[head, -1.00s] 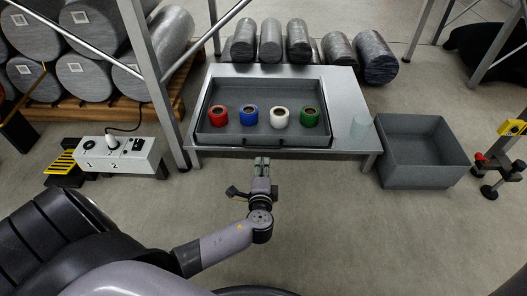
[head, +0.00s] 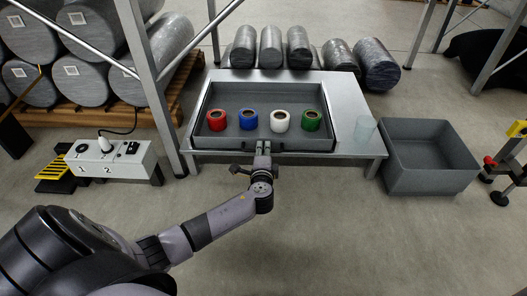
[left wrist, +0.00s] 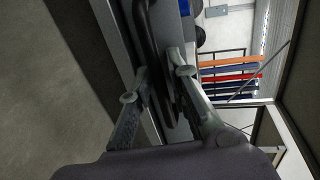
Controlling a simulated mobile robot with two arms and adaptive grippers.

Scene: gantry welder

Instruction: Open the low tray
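The low tray (head: 265,94) is a wide, shallow dark-grey tray in the metal table (head: 345,95). It holds a red roll (head: 216,121), a blue roll (head: 248,119), a white roll (head: 280,121) and a green roll (head: 311,121) in a row. My left gripper (head: 263,147) is at the middle of the tray's front edge. In the left wrist view, a dark bar-like handle (left wrist: 152,50) runs between the two spread fingers (left wrist: 158,70). Gaps seem to show beside the bar, so the fingers look open around it. My right gripper is out of view.
A grey bin (head: 430,190) stands on the floor right of the table. A white control box (head: 110,160) stands at left by a metal post (head: 150,85). The floor in front is clear.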

